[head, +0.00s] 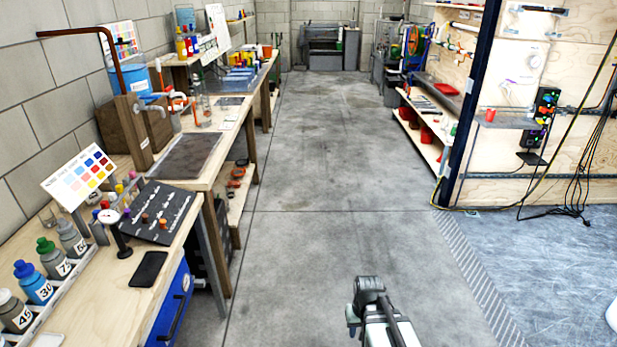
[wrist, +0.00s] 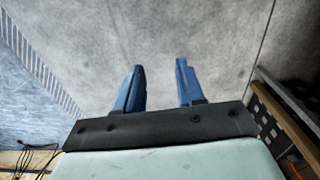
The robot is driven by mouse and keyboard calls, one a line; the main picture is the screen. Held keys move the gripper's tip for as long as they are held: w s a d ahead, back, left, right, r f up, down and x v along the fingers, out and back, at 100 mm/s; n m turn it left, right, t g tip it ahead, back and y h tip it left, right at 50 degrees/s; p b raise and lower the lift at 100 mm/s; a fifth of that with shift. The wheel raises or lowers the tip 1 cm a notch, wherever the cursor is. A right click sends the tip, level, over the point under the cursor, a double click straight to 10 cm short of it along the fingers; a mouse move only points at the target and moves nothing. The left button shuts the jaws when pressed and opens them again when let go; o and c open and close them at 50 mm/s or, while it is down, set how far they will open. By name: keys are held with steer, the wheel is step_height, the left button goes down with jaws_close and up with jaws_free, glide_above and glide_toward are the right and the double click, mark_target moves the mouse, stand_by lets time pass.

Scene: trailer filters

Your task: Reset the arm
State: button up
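In the wrist view my gripper (wrist: 158,88) shows two blue fingers standing well apart, with only grey floor seen between them. It is open and empty. In the head view my arm (head: 378,312) shows at the bottom, right of centre, over the bare concrete floor. The fingers cannot be made out in the head view. Nothing is touching my gripper.
A workbench (head: 118,279) with numbered bottles, a black phone and a dark rack runs along the left wall. A blue drawer unit (head: 172,306) is below it. Shelves (head: 427,128) and a dark post stand at right. The concrete aisle (head: 330,190) is clear.

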steer(key=s+f+g, duration=0.2)
steer(key=s+f, duration=0.5)
steer(key=s, duration=0.3)
steer(key=s+d+f+g, duration=0.1)
steer(key=s+f+g, duration=0.1)
steer(key=s+f, duration=0.5)
steer(key=s+f+g, duration=0.3)
steer(key=s+f, duration=0.4)
steer(key=s, duration=0.6)
steer(key=shift+s+d, duration=0.3)
